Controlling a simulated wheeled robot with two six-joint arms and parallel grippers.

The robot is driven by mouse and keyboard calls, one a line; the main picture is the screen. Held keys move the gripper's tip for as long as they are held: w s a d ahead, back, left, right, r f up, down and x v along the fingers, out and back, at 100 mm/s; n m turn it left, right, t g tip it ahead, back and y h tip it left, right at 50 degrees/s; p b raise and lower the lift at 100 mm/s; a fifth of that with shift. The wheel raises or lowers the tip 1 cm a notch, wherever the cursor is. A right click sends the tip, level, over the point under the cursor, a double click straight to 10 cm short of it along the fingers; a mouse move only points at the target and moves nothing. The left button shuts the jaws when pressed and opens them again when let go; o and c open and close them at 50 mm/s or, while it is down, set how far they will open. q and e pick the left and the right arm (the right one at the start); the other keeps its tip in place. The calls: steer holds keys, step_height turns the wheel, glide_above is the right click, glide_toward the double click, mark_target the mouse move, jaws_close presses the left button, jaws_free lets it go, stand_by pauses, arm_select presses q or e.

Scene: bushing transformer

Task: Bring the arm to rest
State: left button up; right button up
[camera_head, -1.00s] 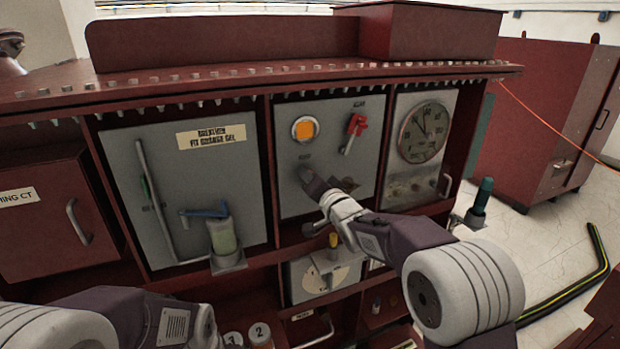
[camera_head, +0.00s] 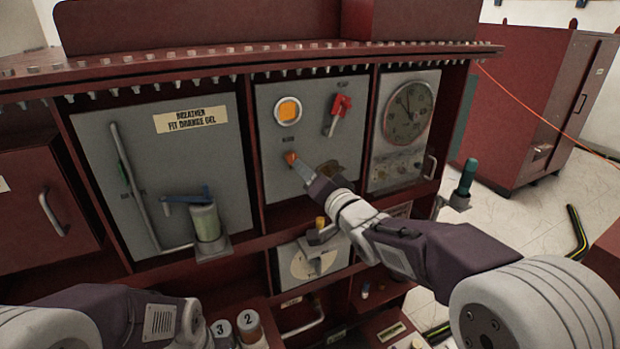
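My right arm (camera_head: 415,245) reaches in from the right toward the middle grey panel of the red cabinet. Its gripper (camera_head: 302,170) is seen edge-on as a narrow grey shape; its tip is at or just in front of a small orange knob (camera_head: 290,157), and contact cannot be told. Whether the fingers are apart cannot be told. My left arm (camera_head: 125,312) lies low at the lower left, before the cabinet's lower shelf. Its fingers do not show.
The middle panel carries a round orange lamp (camera_head: 288,111) and a red lever (camera_head: 339,107). A dial gauge (camera_head: 407,113) is to the right, a breather cylinder (camera_head: 206,222) to the left. Numbered jars (camera_head: 248,323) stand beside my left wrist.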

steer(key=s+d+f+m+g+h, duration=0.1)
steer(key=s+d+f+g+h, duration=0.25)
steer(key=d+f, duration=0.4)
steer(key=s+d+f+m+g+h, duration=0.15)
steer(key=s+d+f, duration=0.3)
steer(key=f, duration=0.55)
steer(key=s+d+f+n+g, duration=0.1)
steer(key=s+f+n+g, duration=0.2)
steer(key=s, duration=0.7)
steer(key=s+d+f+n+g+h, duration=0.1)
steer(key=s+f+n+g, duration=0.3)
steer(key=s+f, duration=0.5)
steer(key=s+g, duration=0.1)
steer(key=g, duration=0.1)
steer(key=shift+d+f+g+h, duration=0.15)
steer(key=shift+f+g+h, duration=0.15)
steer(key=shift+f+g, duration=0.1)
steer(key=shift+c, duration=0.3)
